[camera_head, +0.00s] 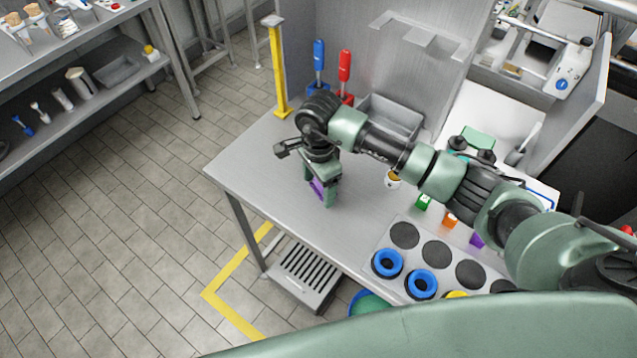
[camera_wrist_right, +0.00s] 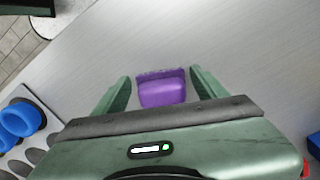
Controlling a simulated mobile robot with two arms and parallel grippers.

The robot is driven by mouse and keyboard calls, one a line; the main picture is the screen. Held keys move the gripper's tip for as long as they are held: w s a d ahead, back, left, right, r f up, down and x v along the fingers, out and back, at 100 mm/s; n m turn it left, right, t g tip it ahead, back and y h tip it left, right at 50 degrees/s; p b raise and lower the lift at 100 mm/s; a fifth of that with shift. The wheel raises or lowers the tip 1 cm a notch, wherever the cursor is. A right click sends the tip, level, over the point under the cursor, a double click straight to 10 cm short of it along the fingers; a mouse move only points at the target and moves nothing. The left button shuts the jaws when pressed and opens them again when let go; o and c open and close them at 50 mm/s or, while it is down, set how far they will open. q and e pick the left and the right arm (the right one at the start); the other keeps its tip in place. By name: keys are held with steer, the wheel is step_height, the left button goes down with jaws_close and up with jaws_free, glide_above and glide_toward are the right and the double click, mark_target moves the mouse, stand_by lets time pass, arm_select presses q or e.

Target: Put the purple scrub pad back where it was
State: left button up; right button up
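The purple scrub pad (camera_head: 317,188) is at the left part of the grey table, under my right gripper. In the right wrist view the purple pad (camera_wrist_right: 162,90) sits between the two green fingers, with narrow gaps visible on both sides. My right gripper (camera_head: 320,190) points down at the table and is open around the pad; its fingers also show in the right wrist view (camera_wrist_right: 161,84). Part of the pad is hidden by a finger in the head view. My left gripper is not in view.
Small green (camera_head: 424,202), orange (camera_head: 450,219) and purple (camera_head: 477,241) items line the table beside a plate with dark round pads and blue rings (camera_head: 388,263). A yellow post (camera_head: 279,70), blue and red handled tools (camera_head: 344,66) and a grey bin (camera_head: 390,117) stand behind.

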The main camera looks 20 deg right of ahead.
steer(key=shift+r, duration=0.1)
step_height(320, 180, up, 12)
steer(key=b, duration=0.4)
stand_by(0.3)
stand_by(0.3)
